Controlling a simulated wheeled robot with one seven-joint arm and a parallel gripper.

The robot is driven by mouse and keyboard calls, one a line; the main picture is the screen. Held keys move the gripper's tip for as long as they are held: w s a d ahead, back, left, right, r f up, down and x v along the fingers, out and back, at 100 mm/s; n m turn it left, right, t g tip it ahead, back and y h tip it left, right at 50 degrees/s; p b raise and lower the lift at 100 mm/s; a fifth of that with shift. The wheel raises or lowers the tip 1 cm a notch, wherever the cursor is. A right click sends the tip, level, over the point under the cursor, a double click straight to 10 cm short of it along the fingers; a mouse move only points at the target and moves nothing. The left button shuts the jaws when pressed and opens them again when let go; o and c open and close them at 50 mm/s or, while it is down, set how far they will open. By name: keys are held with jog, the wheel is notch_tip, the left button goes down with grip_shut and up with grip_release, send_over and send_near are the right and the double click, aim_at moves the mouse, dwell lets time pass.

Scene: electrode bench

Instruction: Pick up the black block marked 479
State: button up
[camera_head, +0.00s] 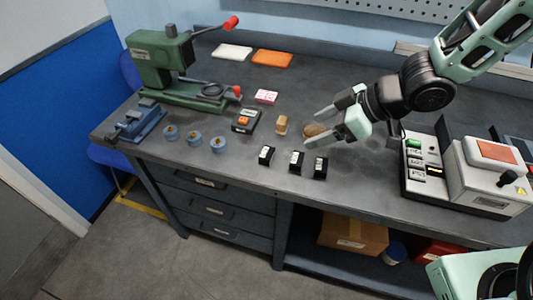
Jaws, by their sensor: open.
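Three small black blocks with white labels stand in a row near the bench's front edge: a left one (266,155), a middle one (296,161) and a right one (320,167). Their markings are too small to read, so I cannot tell which is 479. My gripper (311,130) comes in from the right with its two fingers apart, pointing left. It is above the bench, behind the middle and right blocks, and holds nothing. A brown rounded object (314,130) shows between and below the fingers.
A tan block (282,124) stands left of the fingers. Blue round pieces (194,139), a small black-and-orange device (245,120) and a green press (165,65) are farther left. A white machine (480,175) with labelled slots stands right. The front edge is close to the blocks.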

jog(key=b, duration=0.4)
send_near(267, 153)
jog(key=x, duration=0.3)
jog(key=shift+w+a+f, duration=0.15)
jog(key=shift+w+a, duration=0.05)
jog(key=shift+w, duration=0.15)
jog(key=shift+s+x, duration=0.2)
jog(key=shift+x, duration=2.35)
jog(key=c, duration=1.3)
